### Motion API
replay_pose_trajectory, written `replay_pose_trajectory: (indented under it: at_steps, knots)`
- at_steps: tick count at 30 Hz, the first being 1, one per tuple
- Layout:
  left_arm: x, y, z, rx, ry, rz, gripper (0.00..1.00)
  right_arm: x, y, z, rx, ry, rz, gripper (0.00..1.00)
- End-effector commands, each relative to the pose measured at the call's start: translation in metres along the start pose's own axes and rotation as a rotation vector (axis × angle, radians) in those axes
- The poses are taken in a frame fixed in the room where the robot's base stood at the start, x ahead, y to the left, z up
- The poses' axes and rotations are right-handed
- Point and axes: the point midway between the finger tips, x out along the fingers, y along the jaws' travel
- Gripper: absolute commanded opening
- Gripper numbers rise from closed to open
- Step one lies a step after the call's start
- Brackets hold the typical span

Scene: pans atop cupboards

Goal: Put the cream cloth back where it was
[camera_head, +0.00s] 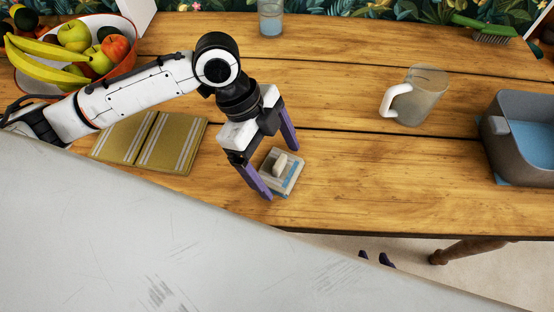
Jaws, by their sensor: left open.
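A small folded cream cloth (290,183) with bluish-grey stripes lies on the wooden table near its front edge. A pale raised lump, perhaps a fold or handle, stands on its middle. My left gripper (279,174) is open, pointing down, with its purple fingers on either side of the cloth. One finger is near its front left edge and the other near its back right; I cannot tell whether they touch it. Two dark tips that look like my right gripper (374,258) show beyond the table's front edge; the rest is hidden behind a large pale surface.
Olive cloths (150,141) with white stripes lie left of the gripper. A fruit bowl (126,68) is at the back left. A glass (270,18), a jug (421,97), a green brush (486,27) and a grey tub (496,150) stand around. The table between cloth and tub is clear.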

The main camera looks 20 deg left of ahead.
Motion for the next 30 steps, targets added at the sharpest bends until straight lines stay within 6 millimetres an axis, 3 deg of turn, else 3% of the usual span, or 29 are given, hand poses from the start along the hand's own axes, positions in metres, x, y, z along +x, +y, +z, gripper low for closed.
replay_pose_trajectory:
  at_steps: [16, 21, 30]
  knots:
    - [-0.103, -0.001, 0.0, -0.001, -0.001, -0.004, 0.88, -0.007, 0.001, -0.003, 0.006, -0.006, 0.003, 0.31]
    - [-0.117, -0.001, 0.0, -0.001, 0.0, -0.002, 0.88, -0.008, 0.003, -0.005, 0.007, -0.001, 0.006, 0.31]
    - [-0.119, -0.001, 0.0, -0.001, 0.0, -0.001, 0.88, -0.008, 0.003, -0.005, 0.007, -0.002, 0.007, 0.31]
